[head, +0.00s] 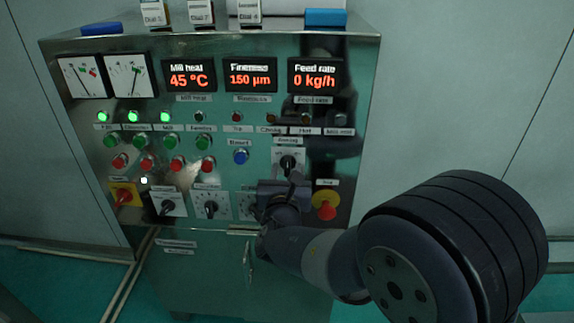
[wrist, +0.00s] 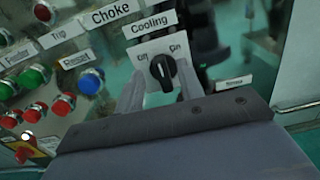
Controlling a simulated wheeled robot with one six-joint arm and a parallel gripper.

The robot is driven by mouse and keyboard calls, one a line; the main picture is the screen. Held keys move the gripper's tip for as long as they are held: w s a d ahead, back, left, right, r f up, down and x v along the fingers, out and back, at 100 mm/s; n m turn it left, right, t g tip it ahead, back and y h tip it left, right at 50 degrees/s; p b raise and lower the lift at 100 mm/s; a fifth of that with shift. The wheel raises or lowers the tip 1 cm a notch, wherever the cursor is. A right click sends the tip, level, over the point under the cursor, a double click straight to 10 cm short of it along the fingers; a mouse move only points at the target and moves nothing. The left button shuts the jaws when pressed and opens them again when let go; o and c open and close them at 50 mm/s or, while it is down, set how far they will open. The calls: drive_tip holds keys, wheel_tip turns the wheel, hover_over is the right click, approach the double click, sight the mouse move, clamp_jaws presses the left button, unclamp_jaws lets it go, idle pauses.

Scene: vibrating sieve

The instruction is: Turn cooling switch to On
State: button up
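The cooling switch (head: 288,162) is a black knob on a white plate, on the right side of the panel in the head view. In the wrist view the knob (wrist: 163,73) sits below the Cooling label, with Off at upper left and On at upper right. Its pale mark points up and slightly left in the picture; its exact setting is hard to read. My gripper (head: 292,182) is just below the switch. In the wrist view its two pale fingers (wrist: 161,90) are apart, one on each side of the knob. I cannot tell whether they touch it.
A red stop button (head: 326,205) on yellow is right of my gripper. Several dial knobs, such as one (head: 211,208), and a yellow-red switch (head: 124,195) line the lower panel. A blue button (head: 240,157) is left of the cooling switch. Displays (head: 315,75) are above.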

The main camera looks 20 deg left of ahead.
sight(288, 166)
drive_tip(key=shift+x, duration=1.15)
clamp_jaws()
